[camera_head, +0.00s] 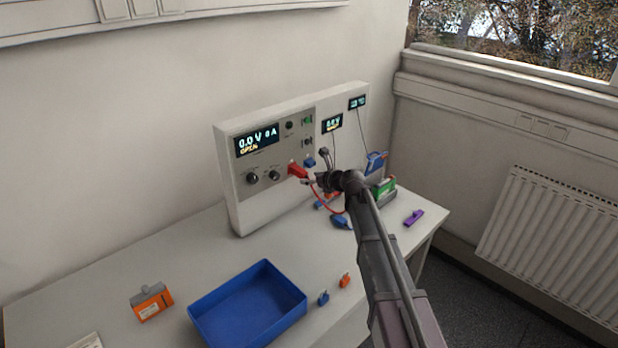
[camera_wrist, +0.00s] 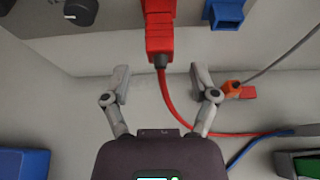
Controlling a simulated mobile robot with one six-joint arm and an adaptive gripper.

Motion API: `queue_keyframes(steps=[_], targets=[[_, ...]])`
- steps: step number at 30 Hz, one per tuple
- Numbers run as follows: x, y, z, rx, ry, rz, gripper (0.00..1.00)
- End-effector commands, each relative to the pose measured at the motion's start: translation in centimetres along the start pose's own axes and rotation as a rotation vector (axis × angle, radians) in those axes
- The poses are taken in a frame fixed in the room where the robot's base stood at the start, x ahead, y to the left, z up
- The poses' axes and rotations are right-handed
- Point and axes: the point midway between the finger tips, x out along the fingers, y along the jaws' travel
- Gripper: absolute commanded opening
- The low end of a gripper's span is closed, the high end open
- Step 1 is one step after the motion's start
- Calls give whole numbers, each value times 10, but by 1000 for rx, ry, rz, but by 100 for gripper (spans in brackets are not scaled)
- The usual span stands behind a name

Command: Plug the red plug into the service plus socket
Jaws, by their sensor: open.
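The red plug (camera_head: 296,170) is at the front panel of the white cycler (camera_head: 226,165), left of a blue socket (camera_head: 310,162). In the wrist view the red plug (camera_wrist: 160,40) points up the picture, in line with a red part (camera_wrist: 159,10) at the panel. They look joined, but I cannot tell how deep the plug sits. Its red cable hangs down and runs right. My gripper (camera_head: 312,178) is open just behind the plug. In the wrist view its fingers (camera_wrist: 159,80) stand apart on either side of the cable, below the plug, touching neither.
A blue tray (camera_head: 250,305) and an orange battery block (camera_head: 151,302) are at the table's front left. Small blue (camera_head: 323,298) and orange (camera_head: 345,281) pieces lie right of the tray. A purple piece (camera_head: 413,217) lies near the right edge. The cycler display (camera_head: 256,140) reads 0.0 V.

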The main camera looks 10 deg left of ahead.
Motion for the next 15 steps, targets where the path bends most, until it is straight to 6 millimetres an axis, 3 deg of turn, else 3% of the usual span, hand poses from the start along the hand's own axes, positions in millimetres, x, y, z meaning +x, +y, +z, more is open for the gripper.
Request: queue_keyframes(steps=[15], targets=[[-65, 2, -27, 0, 0, -1, 76]])
